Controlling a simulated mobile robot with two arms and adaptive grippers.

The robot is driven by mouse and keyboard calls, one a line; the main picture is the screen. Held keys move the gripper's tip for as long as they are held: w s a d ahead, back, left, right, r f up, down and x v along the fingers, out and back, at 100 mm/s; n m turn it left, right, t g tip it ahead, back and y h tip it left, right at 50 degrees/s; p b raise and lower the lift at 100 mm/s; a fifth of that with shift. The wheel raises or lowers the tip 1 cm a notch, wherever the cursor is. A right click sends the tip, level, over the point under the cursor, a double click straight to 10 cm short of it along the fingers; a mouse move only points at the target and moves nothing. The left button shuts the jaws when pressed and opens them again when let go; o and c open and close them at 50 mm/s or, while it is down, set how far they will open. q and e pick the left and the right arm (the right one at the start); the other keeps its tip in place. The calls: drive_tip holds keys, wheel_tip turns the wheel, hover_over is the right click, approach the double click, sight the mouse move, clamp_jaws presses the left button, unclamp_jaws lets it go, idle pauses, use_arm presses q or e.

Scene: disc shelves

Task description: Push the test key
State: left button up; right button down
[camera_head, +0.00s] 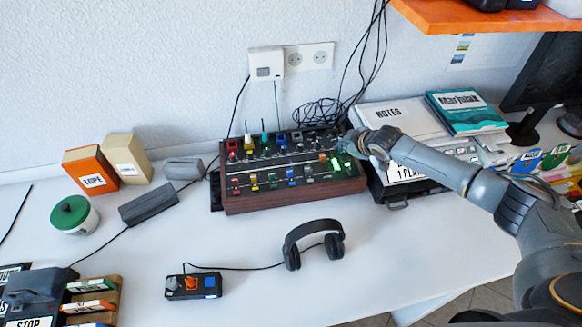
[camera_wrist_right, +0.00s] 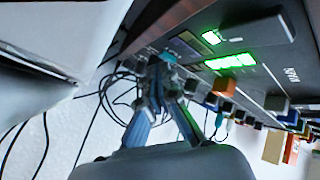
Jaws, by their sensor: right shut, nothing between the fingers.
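The mixer-like console (camera_head: 290,203), with a wood-coloured front and rows of coloured knobs and keys, lies on the desk near the wall. Green lights (camera_head: 337,164) glow near its right end, and green lit segments (camera_wrist_right: 230,61) show in the right wrist view. My right gripper (camera_head: 358,147) is over the console's far right corner, shut and empty. In the right wrist view, its closed fingertips (camera_wrist_right: 165,66) are at a small teal key (camera_wrist_right: 168,57) on the panel. I cannot tell whether they touch it. No label reading test is legible. My left gripper is not in view.
A black case (camera_head: 397,201), a notes binder (camera_head: 395,118) and a teal book (camera_head: 465,112) lie right of the console. Headphones (camera_head: 313,240) and a small control box (camera_head: 193,287) lie in front. Loose cables (camera_head: 318,112) hang behind. An orange shelf (camera_head: 480,17) overhangs at upper right.

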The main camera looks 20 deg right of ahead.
drive_tip(key=shift+s+a+f, duration=0.25)
drive_tip(key=shift+s+f, duration=0.15)
drive_tip(key=shift+f, duration=0.3)
drive_tip(key=shift+w+r+p, duration=0.1)
drive_tip(key=shift+r+p, duration=0.35)
drive_tip(key=shift+p, duration=0.1)
drive_tip(key=shift+w+d, duration=0.1)
drive_tip(key=shift+r, duration=0.15)
drive_tip(key=shift+w+r+p, duration=0.15)
drive_tip(key=shift+r+p, duration=0.35)
drive_tip(key=shift+p, duration=0.05)
wheel_tip(320, 180, up, 5)
drive_tip(key=p, duration=0.5)
drive_tip(key=shift+d+r, duration=0.1)
drive_tip(key=shift+r, duration=0.05)
